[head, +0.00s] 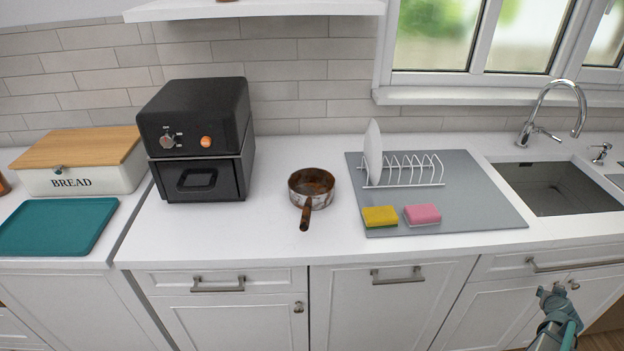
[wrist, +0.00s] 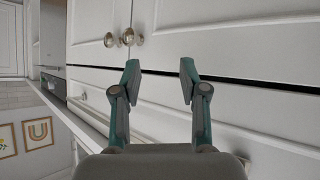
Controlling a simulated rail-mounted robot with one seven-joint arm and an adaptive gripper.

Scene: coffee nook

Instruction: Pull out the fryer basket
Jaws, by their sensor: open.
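The black air fryer (head: 198,125) stands on the counter at the left in the head view, with a dial and an orange knob on its upper front. Its fryer basket (head: 197,181) is the lower front drawer with a dark handle, and it looks pushed in. My gripper (head: 555,295) is at the lower right of the head view, in front of the lower cabinets and far from the fryer. In the wrist view my gripper (wrist: 158,82) is open and empty, with cabinet fronts beyond its fingers. The fryer is not in the wrist view.
A rusty saucepan (head: 311,188) stands right of the fryer. A bread box (head: 82,160) and a teal tray (head: 58,228) are to its left. A grey mat (head: 470,213) holds a dish rack (head: 403,170) and two sponges. The counter before the fryer is clear.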

